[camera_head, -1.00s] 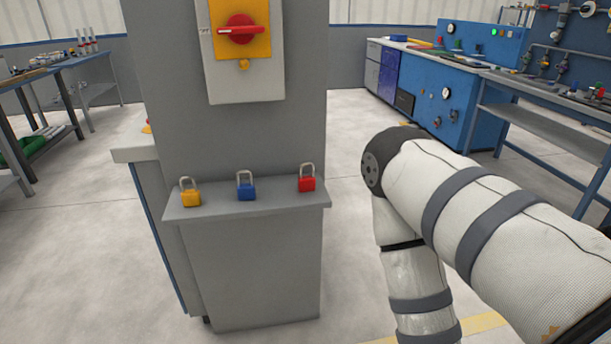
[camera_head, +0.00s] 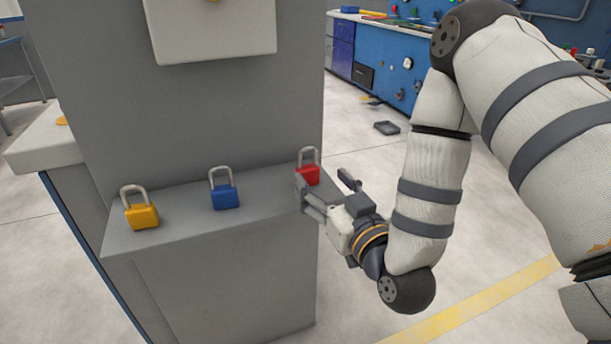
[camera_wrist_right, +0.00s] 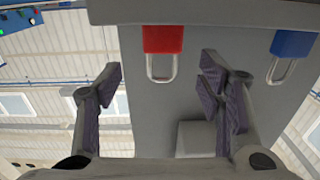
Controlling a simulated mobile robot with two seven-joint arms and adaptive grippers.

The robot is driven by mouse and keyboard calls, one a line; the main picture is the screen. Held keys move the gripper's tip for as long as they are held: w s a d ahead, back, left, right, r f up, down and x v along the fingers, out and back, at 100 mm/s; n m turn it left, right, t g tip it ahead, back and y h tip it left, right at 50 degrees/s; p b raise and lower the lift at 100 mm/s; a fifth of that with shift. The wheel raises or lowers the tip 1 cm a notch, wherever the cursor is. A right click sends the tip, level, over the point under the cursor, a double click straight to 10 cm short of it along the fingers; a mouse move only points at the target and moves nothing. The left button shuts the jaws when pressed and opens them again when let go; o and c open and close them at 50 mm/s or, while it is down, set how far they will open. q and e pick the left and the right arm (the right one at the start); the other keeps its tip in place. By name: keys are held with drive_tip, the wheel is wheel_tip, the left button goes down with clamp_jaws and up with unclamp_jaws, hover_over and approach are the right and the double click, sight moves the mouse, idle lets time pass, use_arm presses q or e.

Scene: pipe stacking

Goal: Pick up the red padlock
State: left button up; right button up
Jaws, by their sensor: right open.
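The red padlock (camera_head: 308,173) stands upright with its shackle up at the right end of the grey ledge (camera_head: 180,232). My right gripper (camera_head: 326,191) is open just in front and to the right of it, and one finger covers part of its body in the head view. In the right wrist view, which is upside down, the red padlock (camera_wrist_right: 163,42) hangs between and beyond the two spread fingers of the right gripper (camera_wrist_right: 162,88), apart from them. My left gripper is not in view.
A blue padlock (camera_head: 224,190) and a yellow padlock (camera_head: 140,212) stand to the left on the ledge. The grey cabinet wall (camera_head: 190,110) rises close behind. A small dark tray (camera_head: 387,128) lies on the floor. The floor right of the ledge is largely free.

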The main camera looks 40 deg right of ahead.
sight(310, 170)
drive_tip(key=x, duration=0.6)
drive_tip(key=shift+a+f, duration=0.2)
drive_tip(key=shift+s, duration=0.1)
drive_tip(key=c, duration=1.3)
